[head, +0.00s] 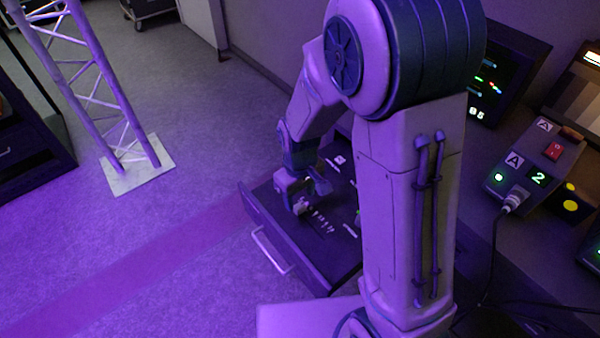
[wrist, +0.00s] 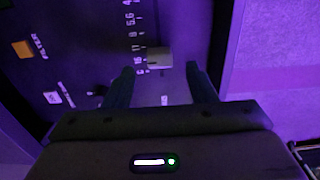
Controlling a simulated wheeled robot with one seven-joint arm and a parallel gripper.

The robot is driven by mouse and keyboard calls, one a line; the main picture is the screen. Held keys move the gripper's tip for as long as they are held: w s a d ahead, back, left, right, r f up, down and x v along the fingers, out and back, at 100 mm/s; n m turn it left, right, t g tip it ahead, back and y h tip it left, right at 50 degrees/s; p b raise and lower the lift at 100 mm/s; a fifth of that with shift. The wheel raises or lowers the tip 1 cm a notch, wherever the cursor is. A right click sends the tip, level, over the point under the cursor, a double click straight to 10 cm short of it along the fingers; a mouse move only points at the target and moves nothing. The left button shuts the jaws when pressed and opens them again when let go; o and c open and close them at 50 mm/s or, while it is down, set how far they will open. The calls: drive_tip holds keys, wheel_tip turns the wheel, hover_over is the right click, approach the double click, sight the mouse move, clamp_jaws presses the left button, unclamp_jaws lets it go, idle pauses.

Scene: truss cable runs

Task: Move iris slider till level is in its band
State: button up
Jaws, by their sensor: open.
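The iris slider's pale block-shaped knob (wrist: 159,57) stands on a dark panel (wrist: 85,50) beside a scale of white numbers in the wrist view. It sits near the 11 and 16 end of the scale. My gripper (wrist: 161,75) is open, one finger on each side of the knob's line, with the knob just beyond the fingertips. I cannot tell whether either finger touches it. In the head view my gripper (head: 305,196) is low over the drawer-like panel. A dark screen (head: 500,80) there shows small coloured bars and digits; the level and band are too small to read.
An orange button (wrist: 22,49) and a white switch (wrist: 53,97) lie left of the scale in the wrist view. In the head view, a control box (head: 530,160) with a red switch and cable stands right. A truss tower (head: 95,90) stands on open floor at left.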

sight(301, 205)
wheel_tip(301, 205, up, 10)
drive_tip(key=shift+f+p, duration=0.25)
drive_tip(key=shift+p, duration=0.05)
idle(0.4)
drive_tip(key=s+d+r+m+t+p, duration=0.2)
drive_tip(key=s+d+r+m, duration=0.5)
drive_tip(key=s+d+r, duration=0.4)
drive_tip(key=shift+s+r+t+p, duration=0.15)
drive_tip(key=shift+r+t+p, duration=0.25)
drive_tip(key=shift+r+p, duration=0.2)
drive_tip(key=shift+f, duration=0.1)
idle(1.0)
